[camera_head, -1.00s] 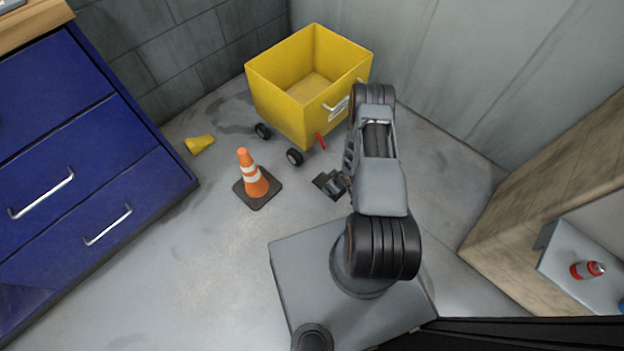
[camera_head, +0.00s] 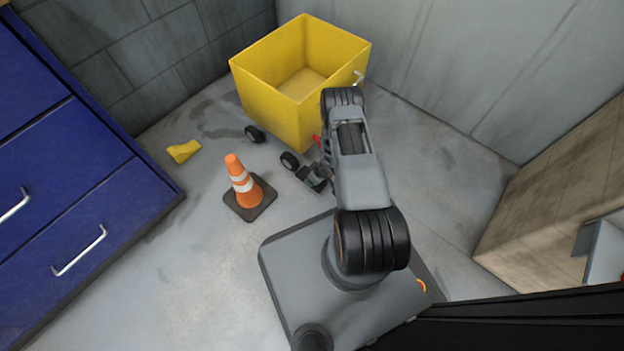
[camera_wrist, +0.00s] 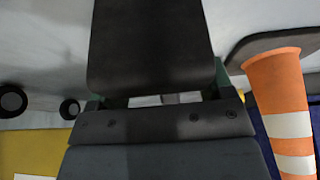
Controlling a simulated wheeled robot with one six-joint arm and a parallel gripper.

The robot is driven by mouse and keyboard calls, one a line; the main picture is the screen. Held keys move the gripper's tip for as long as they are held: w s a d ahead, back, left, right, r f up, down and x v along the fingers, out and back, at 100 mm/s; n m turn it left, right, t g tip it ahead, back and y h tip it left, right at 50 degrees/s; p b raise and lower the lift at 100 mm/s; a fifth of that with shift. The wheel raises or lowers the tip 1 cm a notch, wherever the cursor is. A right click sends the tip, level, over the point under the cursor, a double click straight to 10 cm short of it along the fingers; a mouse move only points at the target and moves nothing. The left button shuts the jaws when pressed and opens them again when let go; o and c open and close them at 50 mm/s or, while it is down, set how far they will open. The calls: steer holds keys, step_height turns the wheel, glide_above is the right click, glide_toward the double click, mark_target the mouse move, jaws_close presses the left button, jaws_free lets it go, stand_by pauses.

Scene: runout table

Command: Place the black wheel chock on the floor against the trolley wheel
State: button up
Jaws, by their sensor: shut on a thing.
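The black wheel chock (camera_wrist: 150,45) fills the upper middle of the wrist view, held between the fingers of my gripper (camera_wrist: 165,98). In the head view my gripper (camera_head: 320,176) is low, close to the near trolley wheel (camera_head: 289,160), on its right. The chock is small and dark there and hard to separate from the gripper. I cannot tell whether it touches the floor or the wheel. The yellow trolley (camera_head: 268,98) stands at the back. Another of its wheels (camera_head: 254,133) shows farther left. Both wheels appear at the left of the wrist view (camera_wrist: 69,109).
An orange cone (camera_head: 242,184) on a dark base stands just left of my gripper; it looms at the right of the wrist view (camera_wrist: 280,100). A yellow wedge (camera_head: 183,151) lies by the blue cabinet (camera_head: 70,190). A red part (camera_head: 317,141) shows near the trolley's lower edge.

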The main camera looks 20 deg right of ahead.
steer(key=b+x, duration=0.3)
steer(key=x, duration=0.1)
steer(key=shift+s+d+f, duration=0.25)
steer(key=shift+s+d, duration=0.05)
steer(key=shift+r, duration=0.1)
steer(key=o, duration=1.1)
